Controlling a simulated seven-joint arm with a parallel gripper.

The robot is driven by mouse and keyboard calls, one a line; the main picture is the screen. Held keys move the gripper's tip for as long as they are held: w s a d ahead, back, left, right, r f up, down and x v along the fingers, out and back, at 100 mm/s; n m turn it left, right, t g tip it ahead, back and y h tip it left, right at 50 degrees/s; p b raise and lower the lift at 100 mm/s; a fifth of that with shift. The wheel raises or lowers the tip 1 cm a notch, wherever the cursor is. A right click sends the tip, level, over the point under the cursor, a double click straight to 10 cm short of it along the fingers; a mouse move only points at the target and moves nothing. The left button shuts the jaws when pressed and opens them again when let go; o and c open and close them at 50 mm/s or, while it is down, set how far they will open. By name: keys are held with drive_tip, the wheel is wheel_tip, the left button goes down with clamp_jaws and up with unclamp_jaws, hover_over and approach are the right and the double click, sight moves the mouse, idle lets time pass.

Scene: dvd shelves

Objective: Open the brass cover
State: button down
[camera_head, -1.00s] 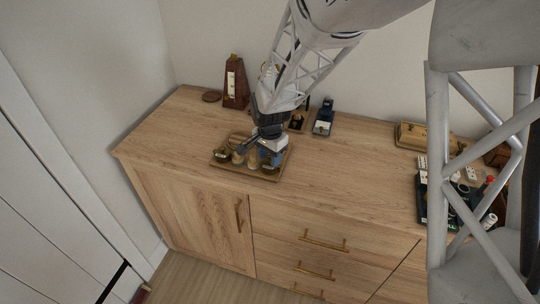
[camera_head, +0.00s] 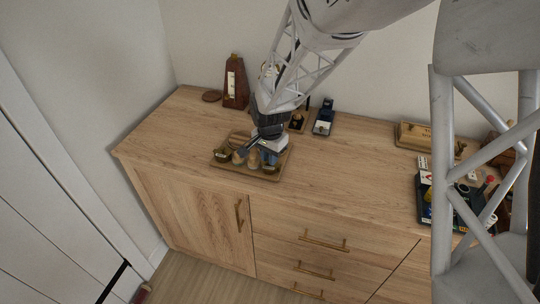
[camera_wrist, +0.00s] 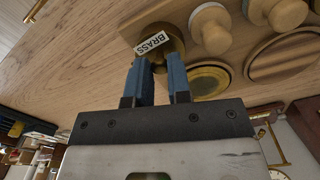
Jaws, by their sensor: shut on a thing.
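The brass cover (camera_wrist: 172,40) is a dark, brass-coloured round piece beside a white BRASS label, at the top centre of the wrist view. In the head view, a brass piece (camera_head: 271,169) shows at the right front of the wooden tray (camera_head: 247,176). My gripper (camera_wrist: 157,66) has its two blue fingers at the labelled brass piece, shut on it with a gap between them. The exact contact is partly hidden. In the head view, my gripper (camera_head: 269,156) is low over the tray's right side.
Pale round wooden knobs (camera_wrist: 211,28) and a round brass ring (camera_wrist: 208,80) lie close right of the fingers. A metronome (camera_head: 235,84) and a small dark stand (camera_head: 323,118) are behind.

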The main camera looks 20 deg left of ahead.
drive_tip(key=n, duration=0.2)
drive_tip(key=s+n, duration=0.1)
drive_tip(key=n, duration=0.3)
drive_tip(key=shift+s+d, duration=0.3)
drive_tip(key=shift+d, duration=0.05)
drive_tip(key=n, duration=0.4)
drive_tip(key=shift+s+d, duration=0.3)
drive_tip(key=shift+d, duration=0.05)
drive_tip(key=n, duration=0.3)
drive_tip(key=shift+s+d+n, duration=0.2)
drive_tip(key=shift+d+n, duration=0.2)
drive_tip(key=n, duration=0.1)
drive_tip(key=d+n, duration=0.1)
drive_tip(key=n, duration=0.1)
drive_tip(key=shift+n, duration=0.3)
drive_tip(key=n, duration=0.1)
drive_tip(key=d+n, duration=0.1)
drive_tip(key=n, duration=0.1)
drive_tip(key=shift+n, duration=0.3)
drive_tip(key=n, duration=0.4)
drive_tip(key=w+d+n, duration=0.1)
drive_tip(key=n, duration=0.1)
drive_tip(key=shift+d, duration=0.1)
